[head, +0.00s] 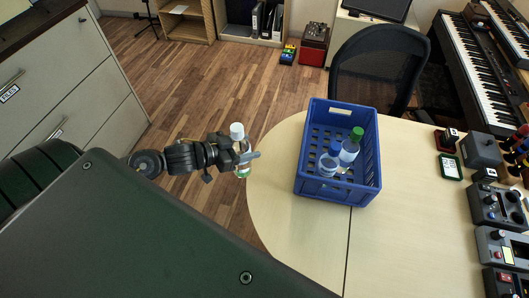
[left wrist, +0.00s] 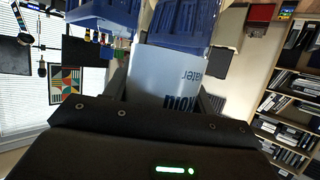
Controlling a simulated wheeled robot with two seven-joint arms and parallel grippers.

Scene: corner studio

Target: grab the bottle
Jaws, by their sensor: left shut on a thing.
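A clear bottle with a white cap (head: 237,131) is held upright in my left gripper (head: 243,157), at the left edge of the pale table. The gripper is shut on it around its middle. In the left wrist view the bottle (left wrist: 165,82) fills the space between the fingers, with part of a "water" label showing. The bottle's lower end shows below the gripper in the head view; I cannot tell if it touches the table. My right gripper is not in view.
A blue crate (head: 310,158) on the table (head: 281,217) holds a green-capped bottle (head: 351,147) and a blue-capped one (head: 329,163). Pedals and small boxes (head: 482,150) line the table's right side. A black chair (head: 380,62) stands behind. The table's front left is clear.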

